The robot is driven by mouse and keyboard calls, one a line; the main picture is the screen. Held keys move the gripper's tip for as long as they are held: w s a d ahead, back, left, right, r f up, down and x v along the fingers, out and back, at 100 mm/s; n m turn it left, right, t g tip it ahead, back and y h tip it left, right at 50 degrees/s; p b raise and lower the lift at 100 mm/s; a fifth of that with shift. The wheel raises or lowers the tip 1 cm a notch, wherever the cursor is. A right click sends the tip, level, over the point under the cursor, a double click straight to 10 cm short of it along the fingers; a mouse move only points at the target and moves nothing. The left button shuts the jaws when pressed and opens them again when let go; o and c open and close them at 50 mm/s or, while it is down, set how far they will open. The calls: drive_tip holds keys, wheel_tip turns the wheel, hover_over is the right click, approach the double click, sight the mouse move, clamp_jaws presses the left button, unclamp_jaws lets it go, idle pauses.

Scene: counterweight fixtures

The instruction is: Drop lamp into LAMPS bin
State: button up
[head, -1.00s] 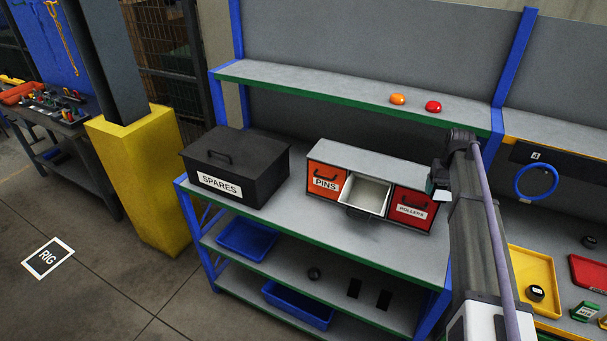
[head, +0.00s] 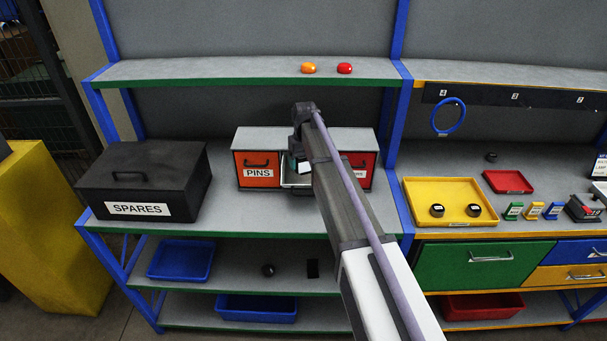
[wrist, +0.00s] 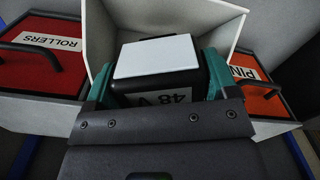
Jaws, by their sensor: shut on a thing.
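My gripper (wrist: 160,84) has teal fingers and is shut on a black block with a white top face (wrist: 157,56). Its front carries a "48 V" label; I cannot tell from its look whether it is the lamp. In the wrist view the block is at the mouth of a pulled-out light-coloured drawer (wrist: 97,30), between the ROLLERS and PINS drawers. In the head view the gripper (head: 299,165) is over this middle drawer (head: 290,183), which my arm partly covers. Its front label is not visible.
The orange PINS drawer (head: 258,180) and red ROLLERS drawer (head: 368,160) are shut on either side. A black SPARES box (head: 140,180) stands to the left. An orange dome (head: 308,68) and a red dome (head: 344,68) sit on the upper shelf (head: 200,72).

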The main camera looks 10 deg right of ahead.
sight(305, 170)
drive_tip(key=shift+f+b, duration=1.35)
drive_tip(key=shift+f, duration=0.7)
drive_tip(key=o, duration=1)
drive_tip(key=shift+r, duration=0.1)
wheel_tip(305, 170, up, 14)
drive_tip(key=p, duration=1.3)
drive_tip(key=shift+f+p, duration=0.25)
drive_tip(key=shift+p, duration=0.05)
drive_tip(key=s+m, duration=0.2)
drive_tip(key=s, duration=3.4)
drive_tip(key=f+b, duration=1.9)
drive_tip(key=shift+w+f, duration=0.3)
drive_tip(key=shift+w, duration=0.05)
